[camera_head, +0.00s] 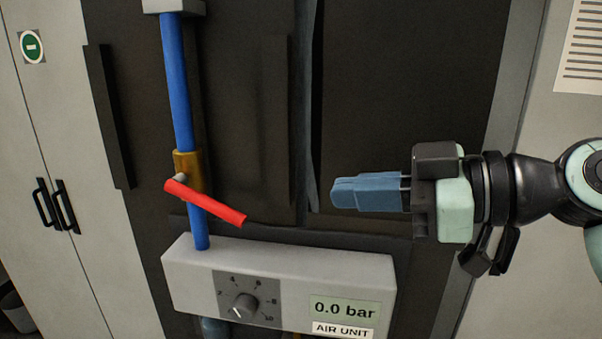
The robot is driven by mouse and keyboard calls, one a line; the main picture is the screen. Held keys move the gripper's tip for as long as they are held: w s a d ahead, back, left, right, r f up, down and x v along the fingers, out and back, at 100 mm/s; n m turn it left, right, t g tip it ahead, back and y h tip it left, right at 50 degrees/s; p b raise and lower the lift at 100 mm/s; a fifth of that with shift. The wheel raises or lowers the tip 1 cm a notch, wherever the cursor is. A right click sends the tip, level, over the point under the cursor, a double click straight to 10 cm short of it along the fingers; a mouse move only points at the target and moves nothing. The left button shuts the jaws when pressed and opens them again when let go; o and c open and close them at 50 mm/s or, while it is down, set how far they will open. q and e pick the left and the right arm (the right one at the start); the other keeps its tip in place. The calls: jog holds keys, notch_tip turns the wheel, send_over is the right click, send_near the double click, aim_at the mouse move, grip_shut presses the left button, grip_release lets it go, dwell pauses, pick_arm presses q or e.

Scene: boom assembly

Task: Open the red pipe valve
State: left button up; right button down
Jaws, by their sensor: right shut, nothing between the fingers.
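The red valve handle (207,203) sits on a brass valve body (188,165) on the vertical blue pipe (176,85). The handle lies across the pipe, slanting down to the right, with its free end over the dark panel. My right gripper (335,193) comes in from the right with its blue fingers shut and empty. It points left, level with the handle, clearly to the right of it and not touching it. My left gripper does not show.
The air unit box (290,263) below the pipe has a round dial (244,306) and a display (345,308) reading 0.0 bar. A grey cabinet with black handles (55,205) stands at left. The space between handle and gripper looks free.

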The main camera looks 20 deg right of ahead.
send_near(239, 215)
jog(key=w+a+r, duration=0.2)
jog(key=a, duration=0.1)
jog(key=f, duration=0.1)
jog(key=w+f, duration=0.1)
jog(key=f, duration=0.1)
jog(key=shift+w+a, duration=0.25)
jog(key=shift+a, duration=0.15)
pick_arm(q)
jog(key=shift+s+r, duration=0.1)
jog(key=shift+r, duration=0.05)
pick_arm(e)
jog(key=shift+w, duration=0.15)
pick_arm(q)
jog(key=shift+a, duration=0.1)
pick_arm(e)
jog(key=shift+w, duration=0.1)
jog(key=shift+f, duration=0.1)
